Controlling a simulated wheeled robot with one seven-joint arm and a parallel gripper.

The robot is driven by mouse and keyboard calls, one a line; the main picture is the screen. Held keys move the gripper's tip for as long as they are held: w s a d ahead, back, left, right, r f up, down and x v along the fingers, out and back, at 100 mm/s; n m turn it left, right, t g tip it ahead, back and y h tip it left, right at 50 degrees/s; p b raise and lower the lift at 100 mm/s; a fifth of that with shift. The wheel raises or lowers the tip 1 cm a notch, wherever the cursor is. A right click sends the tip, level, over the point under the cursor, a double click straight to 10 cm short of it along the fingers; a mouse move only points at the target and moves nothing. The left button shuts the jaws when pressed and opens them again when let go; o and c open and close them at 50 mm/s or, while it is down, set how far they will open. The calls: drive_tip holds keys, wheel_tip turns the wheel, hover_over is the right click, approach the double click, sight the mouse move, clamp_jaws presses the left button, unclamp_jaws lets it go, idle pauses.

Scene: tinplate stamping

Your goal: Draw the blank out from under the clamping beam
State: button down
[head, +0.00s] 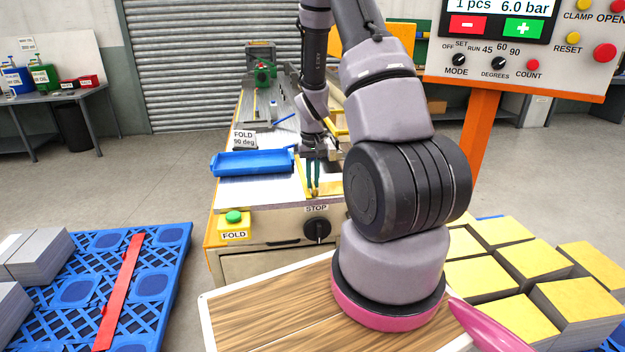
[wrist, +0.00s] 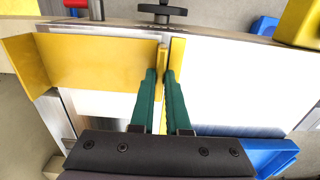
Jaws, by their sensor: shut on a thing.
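The blank looks like a yellow sheet (wrist: 100,62) with bent-up edges in the wrist view, on the left beside my fingers. In the head view only a little yellow of it (head: 328,187) shows beside the fingers. My gripper (wrist: 161,78) has two green fingers close together on a narrow upright yellow edge of the blank. In the head view my gripper (head: 313,188) points down over the front of the folding machine. I cannot clearly make out the clamping beam; my wrist and arm cover much of that area.
A blue tray (head: 252,163) lies on the machine bed, left of my gripper. The bright bed plate (head: 250,192) is bare in front of it. A FOLD button box (head: 234,231) and a black STOP knob (head: 317,231) are at the front. A control panel (head: 520,60) stands right.

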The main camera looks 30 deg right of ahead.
drive_tip(key=c, duration=0.8)
unclamp_jaws()
wheel_tip(320, 180, up, 11)
drive_tip(key=shift+f, duration=0.1)
drive_tip(key=s+a+r+t+y, duration=0.1)
drive_tip(key=s+a+r+t, duration=0.15)
drive_tip(key=r, duration=0.65)
drive_tip(key=s+a+r+t, duration=0.1)
drive_tip(key=s+a+r, duration=0.3)
drive_tip(key=r, duration=0.5)
drive_tip(key=s+a+r+t, duration=0.1)
drive_tip(key=s+a+r, duration=0.1)
drive_tip(key=s+r, duration=0.1)
drive_tip(key=s+a+r+t, duration=0.1)
drive_tip(key=s+a+r, duration=0.1)
drive_tip(key=s, duration=0.4)
drive_tip(key=s+a+r+m+t+y, duration=0.1)
drive_tip(key=s+a+r, duration=0.1)
drive_tip(key=s+r, duration=0.1)
drive_tip(key=shift+s+r+t, duration=0.35)
drive_tip(key=shift+s+r, duration=0.05)
drive_tip(key=shift+s, duration=0.4)
